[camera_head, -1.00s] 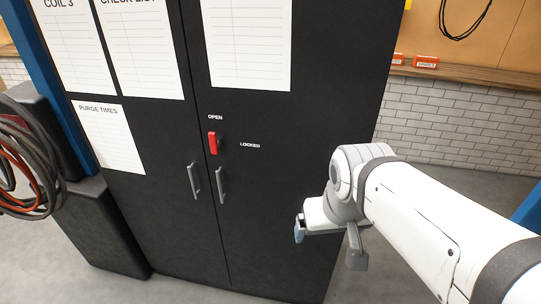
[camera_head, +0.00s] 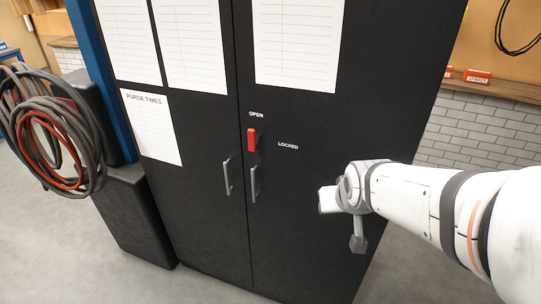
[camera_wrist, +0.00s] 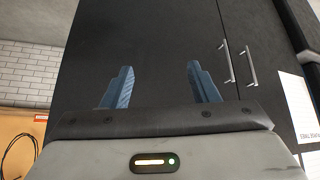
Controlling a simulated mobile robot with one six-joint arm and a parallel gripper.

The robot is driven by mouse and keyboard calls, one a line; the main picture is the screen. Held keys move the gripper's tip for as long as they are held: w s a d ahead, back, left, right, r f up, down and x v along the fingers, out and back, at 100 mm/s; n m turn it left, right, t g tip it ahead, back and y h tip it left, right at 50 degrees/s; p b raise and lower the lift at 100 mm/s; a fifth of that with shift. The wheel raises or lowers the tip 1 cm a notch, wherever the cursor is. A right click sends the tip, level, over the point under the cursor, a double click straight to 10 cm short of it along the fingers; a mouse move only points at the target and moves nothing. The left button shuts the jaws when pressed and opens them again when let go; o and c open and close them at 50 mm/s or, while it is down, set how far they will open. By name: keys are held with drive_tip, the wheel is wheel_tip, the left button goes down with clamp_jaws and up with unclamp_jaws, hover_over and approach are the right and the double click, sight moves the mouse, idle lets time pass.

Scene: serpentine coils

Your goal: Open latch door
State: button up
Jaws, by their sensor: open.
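The black two-door cabinet (camera_head: 300,215) fills the middle of the head view. Its red latch (camera_head: 252,139) stands upright under the word OPEN, with LOCKED to its right. Two grey handles, left (camera_head: 227,177) and right (camera_head: 254,184), hang below the latch on either side of the door seam. Both doors look shut. My gripper (camera_head: 342,220) is right of and below the latch, apart from the handles. In the wrist view my gripper (camera_wrist: 160,75) has its blue fingers spread and empty before the dark door. Both handles (camera_wrist: 238,64) show there at right; the latch does not.
Paper sheets (camera_head: 152,127) are fixed to the doors. Coiled hoses (camera_head: 50,145) hang at the left beside a dark box (camera_head: 135,215). A white brick wall (camera_head: 490,125) and a wooden shelf stand at the right. Grey floor is clear in front at left.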

drive_tip(key=w+a+f+t+b, duration=0.1)
drive_tip(key=w+a+f, duration=0.1)
drive_tip(key=w, duration=0.2)
drive_tip(key=w+a+f+n+t+y+b, duration=0.1)
drive_tip(key=w+a+f+t, duration=0.1)
drive_tip(key=w, duration=0.2)
drive_tip(key=w+a+f+t+y, duration=0.1)
drive_tip(key=w+a+f, duration=0.2)
drive_tip(key=w, duration=0.1)
drive_tip(key=shift+f+n+b, duration=0.1)
drive_tip(key=shift+n+b, duration=0.3)
drive_tip(key=c, duration=0.4)
drive_tip(key=w+a+f+t+y, duration=0.1)
drive_tip(key=w+a+f+y, duration=0.1)
drive_tip(key=w+a, duration=0.1)
drive_tip(key=w+a+f+n+t+y, duration=0.1)
drive_tip(key=w+a+f+t+y, duration=0.1)
drive_tip(key=w+a, duration=0.2)
drive_tip(key=w+a+f+n+t+y+b, duration=0.1)
drive_tip(key=w+a+f+t+y, duration=0.1)
drive_tip(key=a, duration=0.4)
drive_tip(key=shift+w+a+f, duration=0.4)
drive_tip(key=shift+w+f, duration=0.15)
drive_tip(key=shift+w, duration=0.15)
drive_tip(key=shift+c, duration=0.2)
drive_tip(key=shift+c, duration=0.2)
clamp_jaws()
